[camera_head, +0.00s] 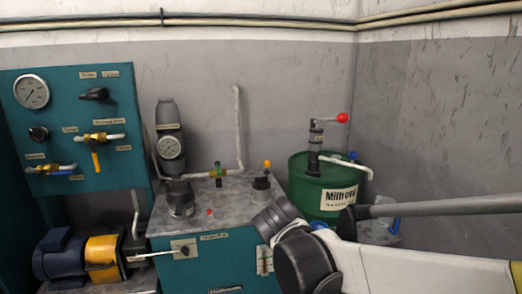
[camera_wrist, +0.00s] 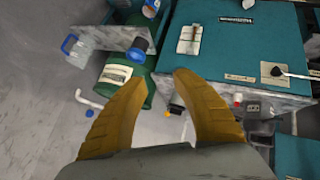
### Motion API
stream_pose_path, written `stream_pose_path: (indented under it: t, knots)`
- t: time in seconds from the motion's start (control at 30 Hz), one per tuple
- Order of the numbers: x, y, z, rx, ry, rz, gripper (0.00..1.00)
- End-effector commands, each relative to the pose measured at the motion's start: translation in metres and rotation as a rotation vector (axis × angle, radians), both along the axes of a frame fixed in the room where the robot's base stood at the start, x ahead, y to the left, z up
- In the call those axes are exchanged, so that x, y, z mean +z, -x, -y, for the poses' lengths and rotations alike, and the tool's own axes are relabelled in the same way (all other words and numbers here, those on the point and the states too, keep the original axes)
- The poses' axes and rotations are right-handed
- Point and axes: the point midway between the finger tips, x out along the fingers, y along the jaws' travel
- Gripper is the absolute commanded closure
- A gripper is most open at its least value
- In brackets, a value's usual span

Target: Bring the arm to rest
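My gripper (camera_wrist: 160,78) shows in the wrist view as two ribbed, yellow-brown fingers. The fingertips stand apart with nothing between them, and the gripper appears clear of the things around it. Parts of my arm (camera_head: 305,262) fill the lower right of the head view. I cannot make out the gripper fingers there.
The green drum (camera_head: 313,186) with its red-knobbed pump stands behind my arm; it also shows in the wrist view (camera_wrist: 133,84). The teal cabinet (camera_head: 218,262) has a grey top carrying a gauge and pipes. A teal panel (camera_head: 68,112) and blue motor (camera_head: 58,254) are at left.

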Motion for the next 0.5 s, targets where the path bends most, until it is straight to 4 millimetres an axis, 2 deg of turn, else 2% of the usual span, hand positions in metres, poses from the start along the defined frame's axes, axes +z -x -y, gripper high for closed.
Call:
stream_pose_path:
  t: [0.03, 0.2, 0.3, 0.4, 0.5]
  knots:
    - [0.005, 0.023, 0.025, -0.028, -0.032, -0.021, 0.67]
    - [0.009, 0.100, 0.078, -0.095, -0.154, -0.077, 0.67]
    - [0.004, 0.144, 0.098, -0.131, -0.228, -0.099, 0.67]
    - [-0.005, 0.180, 0.109, -0.160, -0.293, -0.109, 0.67]
    - [-0.014, 0.206, 0.114, -0.180, -0.342, -0.113, 0.67]
